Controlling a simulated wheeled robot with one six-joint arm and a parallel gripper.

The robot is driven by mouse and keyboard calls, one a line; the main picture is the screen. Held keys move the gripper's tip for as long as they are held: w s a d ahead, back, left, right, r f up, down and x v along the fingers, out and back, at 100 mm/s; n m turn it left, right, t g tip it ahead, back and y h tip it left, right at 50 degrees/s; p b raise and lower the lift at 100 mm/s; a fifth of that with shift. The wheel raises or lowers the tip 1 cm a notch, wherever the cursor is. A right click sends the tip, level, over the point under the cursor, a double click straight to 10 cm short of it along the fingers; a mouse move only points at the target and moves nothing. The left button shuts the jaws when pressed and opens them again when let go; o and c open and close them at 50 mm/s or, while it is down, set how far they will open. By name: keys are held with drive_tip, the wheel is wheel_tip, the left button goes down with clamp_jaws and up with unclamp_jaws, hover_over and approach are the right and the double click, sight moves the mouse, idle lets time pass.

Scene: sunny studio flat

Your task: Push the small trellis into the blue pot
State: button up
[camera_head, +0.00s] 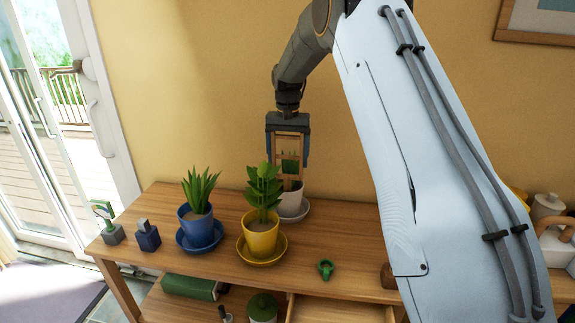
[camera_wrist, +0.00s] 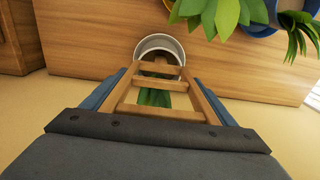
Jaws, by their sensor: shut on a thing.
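My gripper (camera_head: 288,152) is shut on the small wooden trellis (camera_head: 277,144), a ladder-like frame held upright. In the wrist view the trellis (camera_wrist: 160,111) lies between the blue fingers, and its far end reaches the mouth of a white pot (camera_wrist: 139,50). The white pot (camera_head: 294,205) stands behind the yellow pot in the head view. I cannot tell whether the trellis legs are in its soil. Green leaves show through the trellis. The blue pot (camera_head: 200,231), with a spiky plant, stands on a blue saucer further left, apart from the trellis.
The yellow pot (camera_head: 262,240) with a leafy plant (camera_head: 264,188) stands close in front of the white pot. A dark blue bottle (camera_head: 148,237) and a grey-and-green object (camera_head: 112,232) are at the left end. A green item (camera_head: 325,269) lies at the front edge.

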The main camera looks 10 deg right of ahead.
sight(288, 136)
drive_tip(key=shift+r, duration=0.15)
drive_tip(key=shift+r+p, duration=1.8)
drive_tip(key=shift+r, duration=1.7)
